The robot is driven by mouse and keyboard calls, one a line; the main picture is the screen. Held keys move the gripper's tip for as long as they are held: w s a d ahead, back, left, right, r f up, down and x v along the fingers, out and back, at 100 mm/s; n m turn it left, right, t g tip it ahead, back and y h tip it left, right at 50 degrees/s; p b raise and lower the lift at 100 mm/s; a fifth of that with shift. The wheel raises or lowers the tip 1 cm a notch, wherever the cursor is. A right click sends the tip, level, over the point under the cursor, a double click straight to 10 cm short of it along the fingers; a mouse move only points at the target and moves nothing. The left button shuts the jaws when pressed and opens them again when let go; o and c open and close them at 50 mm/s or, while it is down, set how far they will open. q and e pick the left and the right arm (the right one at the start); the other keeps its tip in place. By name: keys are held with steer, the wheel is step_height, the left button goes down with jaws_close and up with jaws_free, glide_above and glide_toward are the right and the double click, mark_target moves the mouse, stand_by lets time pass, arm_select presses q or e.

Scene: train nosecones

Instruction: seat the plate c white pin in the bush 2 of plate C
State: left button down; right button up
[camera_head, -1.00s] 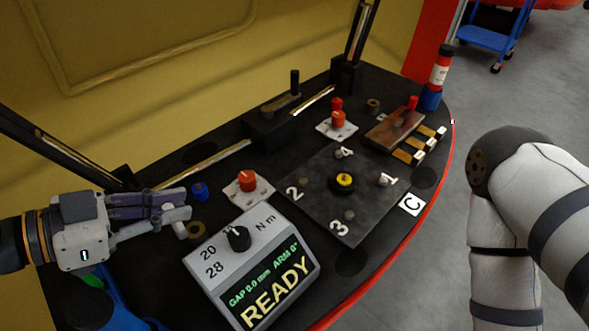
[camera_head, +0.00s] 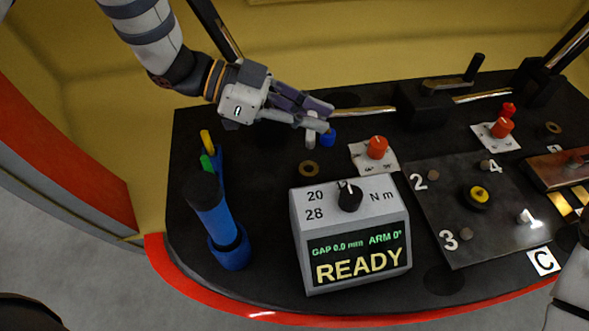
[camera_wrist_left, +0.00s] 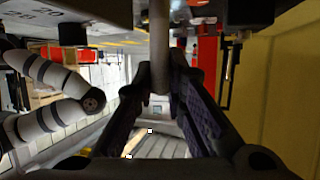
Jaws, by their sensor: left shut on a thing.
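Plate C (camera_head: 450,215) lies flat on the dark table at the right, with numbered bushes around a yellow-topped centre knob (camera_head: 479,194). Bush 2 (camera_head: 434,174) is at its upper left corner and looks empty. My left gripper (camera_head: 322,118) is left of the plate, beyond the display box, shut on a white pin (camera_head: 311,136). The pin hangs roughly upright below the fingertips, beside a small blue part. In the left wrist view the pin (camera_wrist_left: 160,50) shows as a grey rod between the fingertips. My right gripper is out of view.
The READY display box (camera_head: 358,260) stands in front of my left gripper. A red knob on a white plate (camera_head: 377,148) lies between the gripper and plate C. A brass ring (camera_head: 309,168), a blue part (camera_head: 328,138) and a blue holder (camera_head: 230,250) are nearby.

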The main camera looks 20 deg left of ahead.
arm_select(q)
step_height(320, 180, down, 9)
steer(key=shift+f+b, duration=0.15)
steer(key=shift+b, duration=0.65)
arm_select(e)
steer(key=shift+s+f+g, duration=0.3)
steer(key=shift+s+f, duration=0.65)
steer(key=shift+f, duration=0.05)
arm_select(q)
steer(key=shift+f, duration=0.2)
steer(key=c, duration=1.6)
jaws_free()
steer(key=shift+c, duration=0.2)
steer(key=shift+r, duration=0.2)
steer(key=v, duration=1.2)
steer(key=shift+p, duration=0.45)
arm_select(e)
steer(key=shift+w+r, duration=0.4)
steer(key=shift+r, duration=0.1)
